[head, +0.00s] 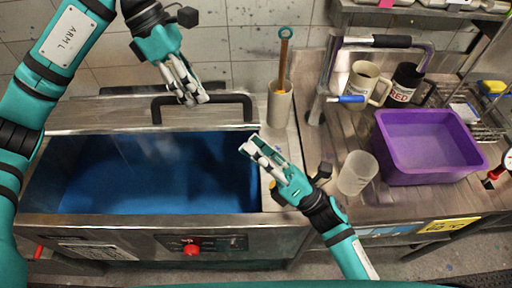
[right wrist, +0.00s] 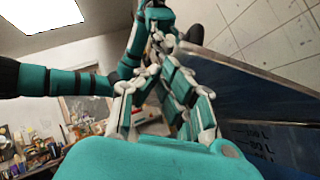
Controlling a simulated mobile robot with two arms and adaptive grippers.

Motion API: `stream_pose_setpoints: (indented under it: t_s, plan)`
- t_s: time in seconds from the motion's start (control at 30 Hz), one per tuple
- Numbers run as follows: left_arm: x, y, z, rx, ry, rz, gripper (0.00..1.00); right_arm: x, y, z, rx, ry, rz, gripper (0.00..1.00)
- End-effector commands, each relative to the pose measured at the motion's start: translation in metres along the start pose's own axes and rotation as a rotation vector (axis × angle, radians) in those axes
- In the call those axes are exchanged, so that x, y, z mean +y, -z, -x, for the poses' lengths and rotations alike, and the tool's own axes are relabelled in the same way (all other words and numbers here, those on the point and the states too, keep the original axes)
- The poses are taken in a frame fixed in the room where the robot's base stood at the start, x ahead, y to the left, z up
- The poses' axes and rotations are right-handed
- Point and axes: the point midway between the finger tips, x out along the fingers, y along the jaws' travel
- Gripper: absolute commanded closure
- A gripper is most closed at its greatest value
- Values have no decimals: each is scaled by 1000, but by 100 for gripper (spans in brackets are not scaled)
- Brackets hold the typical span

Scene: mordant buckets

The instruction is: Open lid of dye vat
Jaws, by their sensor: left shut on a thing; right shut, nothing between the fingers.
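The dye vat (head: 120,221) is a steel tank at the left of the head view, with blue liquid (head: 160,175) showing in it. Its lid (head: 90,120) is raised at the back, leaving the tank open. My left gripper (head: 196,99) is shut on the black lid handle (head: 240,98), its fingers covering the middle of the bar. My right gripper (head: 248,148) is shut and empty above the vat's right rim. It shows large in the right wrist view, beside the tank wall with volume marks (right wrist: 258,142).
A red knob (head: 192,249) is on the vat's front.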

Motion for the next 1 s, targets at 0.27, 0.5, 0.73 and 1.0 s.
stream_pose_setpoints:
  t_s: [0.27,0.5,0.73,1.0]
  plan:
    - [5,3,-3,2,-11,13,100,0,0,0,0,0,0,100]
    - [5,3,-4,4,-10,13,100,2,-19,-18,-1,-4,5,100]
    - [4,4,-5,9,-7,13,100,1,-22,-20,-6,1,3,100]
    - [3,3,-3,8,-7,9,60,-1,-22,-19,-4,7,2,100]
